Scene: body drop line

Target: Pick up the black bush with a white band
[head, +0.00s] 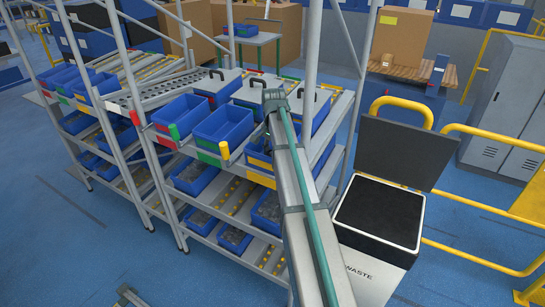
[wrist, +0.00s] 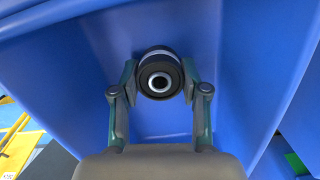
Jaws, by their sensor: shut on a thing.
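In the wrist view, the black bush with a white band (wrist: 159,77) sits between the two fingers of my gripper (wrist: 160,80). It is a round black part with a pale band near its far edge and a light ring around a dark centre hole. The fingers are shut on its left and right sides. Behind it is the blue inside of a bin (wrist: 250,60). Whether the bush touches the bin cannot be told. In the head view, my arm reaches to the rack, and the gripper and bush are hidden.
A flow rack (head: 190,160) holds several blue bins (head: 222,126) on sloped shelves. Some lidded bins (head: 262,92) stand near the arm. A white waste bin (head: 378,215) with its dark lid raised stands at the right, beside yellow rails (head: 490,140).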

